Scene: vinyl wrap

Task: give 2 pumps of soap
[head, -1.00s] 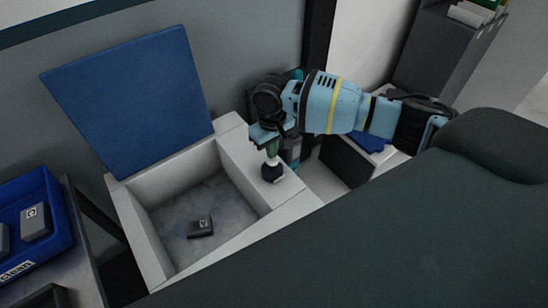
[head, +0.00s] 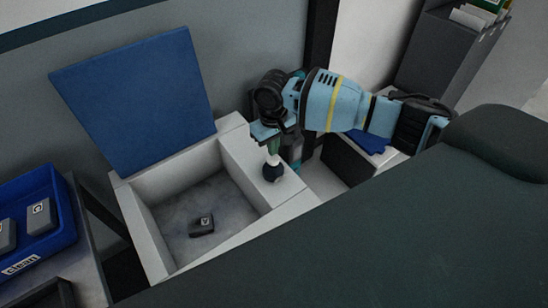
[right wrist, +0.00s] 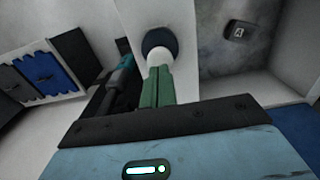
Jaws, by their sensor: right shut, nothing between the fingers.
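The soap dispenser is a small dark blue bottle (head: 273,172) with a white pump top (head: 272,158). It stands on the white ledge to the right of the open basin. My right gripper (head: 273,148) is directly above it, pointing down, with its green fingers shut and empty. In the right wrist view the fingertips (right wrist: 157,72) meet or overlap the white top, and the round dark bottle (right wrist: 160,40) shows beyond. I cannot tell whether the pump is pressed down. My left gripper is not in view.
The white basin (head: 143,225) holds a dark block with a letter label (head: 201,227); its blue lid (head: 137,97) stands open behind. A blue bin (head: 62,215) marked "clean" with dark blocks is at left. A grey cabinet (head: 438,55) stands at back right.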

